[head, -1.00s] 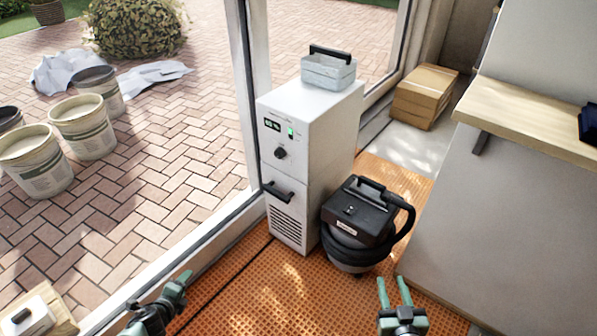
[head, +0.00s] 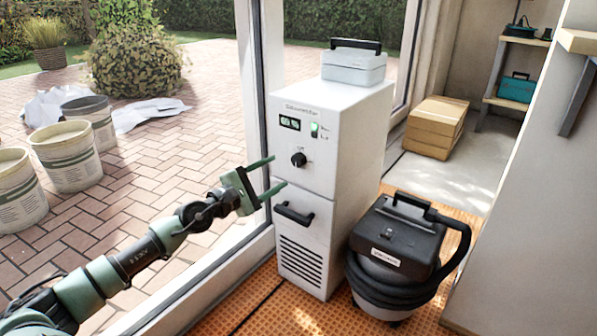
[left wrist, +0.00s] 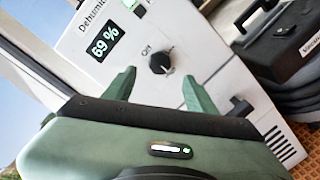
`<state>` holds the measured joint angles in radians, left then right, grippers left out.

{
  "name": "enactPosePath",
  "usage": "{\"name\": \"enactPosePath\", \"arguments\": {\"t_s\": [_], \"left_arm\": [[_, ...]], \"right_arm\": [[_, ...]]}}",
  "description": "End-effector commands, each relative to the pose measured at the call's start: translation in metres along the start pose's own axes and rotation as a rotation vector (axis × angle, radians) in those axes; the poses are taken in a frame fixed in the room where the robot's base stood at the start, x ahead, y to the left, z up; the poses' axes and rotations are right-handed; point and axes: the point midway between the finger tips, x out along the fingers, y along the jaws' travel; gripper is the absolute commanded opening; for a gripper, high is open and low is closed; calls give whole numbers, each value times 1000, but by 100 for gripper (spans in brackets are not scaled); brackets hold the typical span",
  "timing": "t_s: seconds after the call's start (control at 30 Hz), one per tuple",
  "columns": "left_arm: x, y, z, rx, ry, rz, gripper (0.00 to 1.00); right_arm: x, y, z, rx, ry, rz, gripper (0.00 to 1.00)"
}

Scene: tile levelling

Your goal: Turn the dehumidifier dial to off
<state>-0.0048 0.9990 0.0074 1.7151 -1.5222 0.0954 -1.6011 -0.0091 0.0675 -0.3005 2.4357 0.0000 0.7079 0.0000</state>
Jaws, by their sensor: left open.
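The white dehumidifier (head: 330,150) stands upright by the glass door frame. Its black round dial (head: 299,159) sits on the upper front panel, below a small display and a lit green light. In the left wrist view the dial (left wrist: 160,63) shows a light pointer mark and an "Off" label at its upper left; the display (left wrist: 104,48) reads 69 %. My left gripper (head: 273,178) is open and empty, to the left of the dial and a little in front of the panel. In the left wrist view its fingers (left wrist: 160,88) point towards the panel on either side below the dial. My right gripper is out of view.
A black handle (head: 294,214) juts from the dehumidifier's lower front. A grey box with a black handle (head: 353,66) rests on top. A black vacuum cleaner (head: 398,245) stands close on the right. The door frame (head: 248,110) is close on the left.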

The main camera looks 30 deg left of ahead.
Motion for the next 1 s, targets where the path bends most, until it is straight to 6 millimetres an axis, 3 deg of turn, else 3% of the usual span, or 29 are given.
{"name": "enactPosePath", "arguments": {"t_s": [0.5, 0.97, 1.0], "left_arm": [[63, 1, -1, -9, 1, 3, 56], [73, 0, 0, -8, 2, 0, 56], [73, 0, 0, -8, 2, 0, 45]], "right_arm": [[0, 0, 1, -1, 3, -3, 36], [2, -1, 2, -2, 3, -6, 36], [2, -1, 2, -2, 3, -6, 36]]}}
